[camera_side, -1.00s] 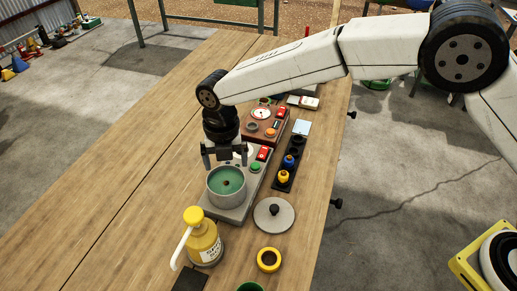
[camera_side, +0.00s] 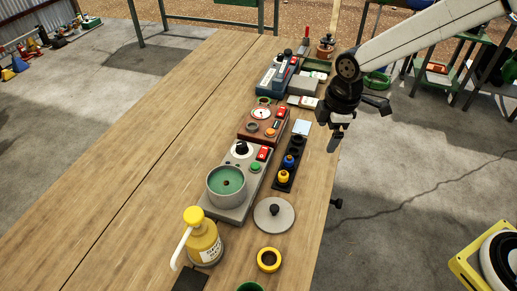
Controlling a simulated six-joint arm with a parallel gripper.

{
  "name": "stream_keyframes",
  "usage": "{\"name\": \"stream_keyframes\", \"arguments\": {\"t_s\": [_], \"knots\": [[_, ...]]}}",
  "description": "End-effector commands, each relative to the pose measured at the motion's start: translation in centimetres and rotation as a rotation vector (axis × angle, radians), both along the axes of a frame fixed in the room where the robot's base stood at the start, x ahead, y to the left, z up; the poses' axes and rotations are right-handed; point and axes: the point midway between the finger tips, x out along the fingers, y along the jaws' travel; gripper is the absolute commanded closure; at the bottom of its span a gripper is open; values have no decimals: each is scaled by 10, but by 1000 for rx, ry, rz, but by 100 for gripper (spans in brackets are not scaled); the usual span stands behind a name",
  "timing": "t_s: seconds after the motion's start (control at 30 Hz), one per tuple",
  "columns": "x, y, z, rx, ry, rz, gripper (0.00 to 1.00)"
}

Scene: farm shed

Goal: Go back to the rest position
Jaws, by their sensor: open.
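My gripper (camera_side: 357,124) hangs in the air near the right edge of the wooden table (camera_side: 130,150), at the upper right of the side view. Its fingers are spread, and nothing shows between them. It is apart from everything on the table. A grey device (camera_side: 236,205) with a round pot (camera_side: 226,186), green inside, stands on the table below and left of it. A black knob (camera_side: 242,148), a red switch (camera_side: 263,153) and a green button (camera_side: 255,167) show on the device. The round grey lid (camera_side: 274,216) with a black knob lies beside it.
A black rack (camera_side: 285,178) holds small blue and yellow pieces. A yellow pump bottle (camera_side: 204,240) and a yellow ring (camera_side: 269,260) are at the front. Red-brown (camera_side: 262,122) and blue (camera_side: 273,76) devices stand further back. The table's left half is clear.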

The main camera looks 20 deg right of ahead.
Motion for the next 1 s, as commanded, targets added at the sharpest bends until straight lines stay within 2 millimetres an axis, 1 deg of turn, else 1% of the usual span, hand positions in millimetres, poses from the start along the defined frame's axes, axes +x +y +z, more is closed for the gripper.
{"name": "stream_keyframes", "arguments": {"t_s": [0.03,0.2,0.4,0.5,0.6,0.73,0.87,1.0], "knots": [[-8,-13,1,11,-6,-91,0],[-37,-48,1,53,-21,-400,0],[-76,-82,-1,108,-42,-758,0],[-95,-96,-3,135,-51,-921,0],[-110,-105,-6,158,-59,-1049,0],[-123,-112,-8,179,-66,-1157,0],[-128,-115,-9,187,-68,-1199,0],[-128,-115,-9,187,-68,-1202,0]]}}
